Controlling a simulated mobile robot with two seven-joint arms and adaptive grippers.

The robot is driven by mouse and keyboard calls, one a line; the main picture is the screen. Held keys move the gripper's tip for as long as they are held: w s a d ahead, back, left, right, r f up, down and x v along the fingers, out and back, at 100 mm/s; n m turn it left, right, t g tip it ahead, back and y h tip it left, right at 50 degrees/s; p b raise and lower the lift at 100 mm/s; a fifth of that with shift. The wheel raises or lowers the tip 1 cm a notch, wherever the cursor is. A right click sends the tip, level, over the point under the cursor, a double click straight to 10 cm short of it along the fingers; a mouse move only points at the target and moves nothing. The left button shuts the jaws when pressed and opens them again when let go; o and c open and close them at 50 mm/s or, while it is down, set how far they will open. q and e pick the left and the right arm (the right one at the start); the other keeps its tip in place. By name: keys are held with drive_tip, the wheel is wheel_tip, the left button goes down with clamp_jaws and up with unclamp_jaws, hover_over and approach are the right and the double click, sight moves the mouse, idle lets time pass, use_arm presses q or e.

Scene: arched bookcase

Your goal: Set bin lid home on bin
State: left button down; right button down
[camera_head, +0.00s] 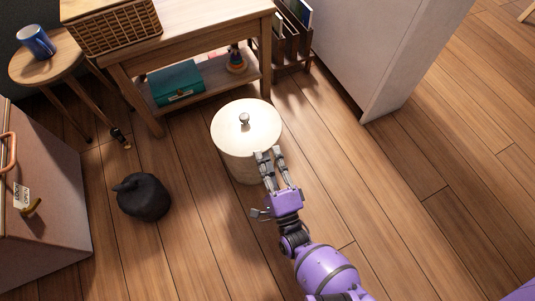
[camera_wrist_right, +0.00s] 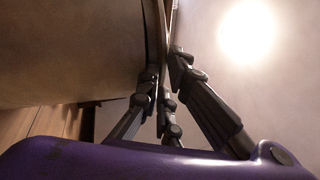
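The bin (camera_head: 243,172) is a pale, round container standing on the wood floor. The cream bin lid (camera_head: 232,130), with a small metal knob, covers its top from above; I cannot tell whether the lid is fully seated. My right gripper (camera_head: 270,153) is at the lid's near right rim. In the right wrist view, the lid's thin rim runs between the fingers (camera_wrist_right: 166,66), which close on it from both sides. The lid's bright face (camera_wrist_right: 270,90) is to the right there and a darker surface, likely the bin's wall, to the left. My left gripper is not in view.
A wooden table (camera_head: 205,38) with a wicker basket (camera_head: 112,25) and a teal box (camera_head: 175,83) stands behind the bin. A dark round sack (camera_head: 143,198) lies left on the floor. A pale cabinet (camera_head: 375,50) is at the right. Floor right of the bin is clear.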

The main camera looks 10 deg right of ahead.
drive_tip(key=shift+w+a, duration=0.15)
drive_tip(key=shift+a, duration=0.1)
drive_tip(key=c, duration=1.9)
unclamp_jaws()
drive_tip(key=shift+o, duration=0.2)
